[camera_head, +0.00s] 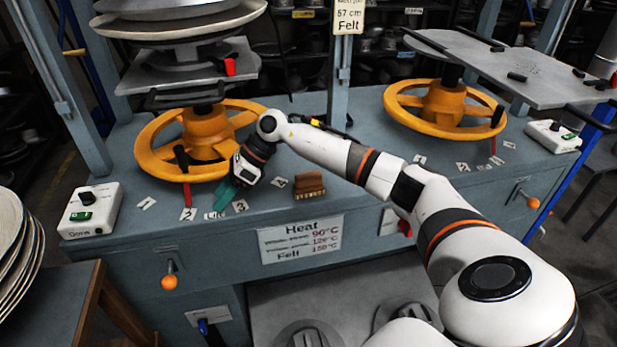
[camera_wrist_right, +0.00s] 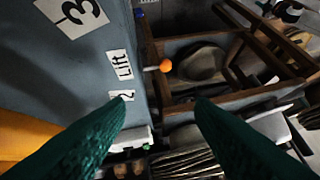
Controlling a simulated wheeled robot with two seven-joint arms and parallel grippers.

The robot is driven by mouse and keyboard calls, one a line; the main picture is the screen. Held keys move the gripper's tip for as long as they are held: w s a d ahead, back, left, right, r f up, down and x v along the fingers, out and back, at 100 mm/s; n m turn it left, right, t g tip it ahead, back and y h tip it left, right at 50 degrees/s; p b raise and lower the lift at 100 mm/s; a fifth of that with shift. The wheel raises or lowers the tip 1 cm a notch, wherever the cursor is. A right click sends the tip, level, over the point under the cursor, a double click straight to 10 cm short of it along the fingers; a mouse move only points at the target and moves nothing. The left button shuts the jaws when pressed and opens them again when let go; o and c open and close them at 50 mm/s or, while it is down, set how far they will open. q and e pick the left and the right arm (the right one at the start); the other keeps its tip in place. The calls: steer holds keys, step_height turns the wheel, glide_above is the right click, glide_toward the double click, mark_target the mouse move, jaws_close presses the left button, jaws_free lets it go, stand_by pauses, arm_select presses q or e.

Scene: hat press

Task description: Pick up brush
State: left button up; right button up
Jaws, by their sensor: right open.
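The brush (camera_head: 309,185) looks like a small brown block and lies near the front edge of the blue-grey press top (camera_head: 345,200), above the Heat sign. My right gripper (camera_head: 222,195) is left of the brush, by the left yellow handwheel, apart from the brush. In the right wrist view its green fingers (camera_wrist_right: 162,103) are spread with nothing between them. The brush does not show in the right wrist view. My left gripper is not in view.
Yellow handwheels (camera_head: 157,160) (camera_head: 398,108) stand on the press. Numbered labels (camera_head: 240,206) lie around the left one. A control box (camera_head: 90,210) sits at the left edge. An orange knob (camera_head: 169,282) sticks out of the front; an orange knob (camera_wrist_right: 165,65) shows in the wrist view.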

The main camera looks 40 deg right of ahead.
steer(key=s+d+r+n+g+h, duration=0.15)
steer(key=d+r+h, duration=0.3)
steer(key=d, duration=0.75)
step_height(320, 180, up, 4)
steer(key=h, duration=0.4)
glide_above(309, 175)
steer(key=shift+g, duration=0.55)
step_height(309, 175, down, 6)
steer(key=shift+d+f, duration=0.1)
steer(key=shift+d, duration=0.05)
steer(key=shift+f+p, duration=0.3)
steer(key=shift+f, duration=2.6)
steer(key=c, duration=0.8)
